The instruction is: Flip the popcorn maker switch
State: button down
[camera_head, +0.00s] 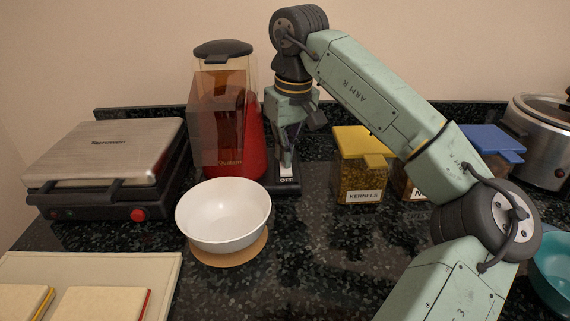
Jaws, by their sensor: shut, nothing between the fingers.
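The popcorn maker (238,140) stands at the back of the counter, left of centre. It has a red body, a tinted clear front and a dark lid. Its switch (287,173) is a white piece on a dark base at the machine's lower right, with the label "OFF" below it. My gripper (287,160) points down just above the switch, with its fingers shut and nothing held. The fingertips overlap the switch's upper end in this view, and I cannot tell whether they touch it.
A white bowl (223,212) sits on a round wooden mat before the popcorn maker. A steel press (105,155) stands left. A yellow-lidded kernels jar (361,170) and a blue-lidded container (492,140) stand right, partly behind my arm. The front middle counter (310,265) is clear.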

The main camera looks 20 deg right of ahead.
jog(key=shift+r+p, duration=2.95)
jog(key=shift+r, duration=0.55)
jog(key=shift+f, duration=0.1)
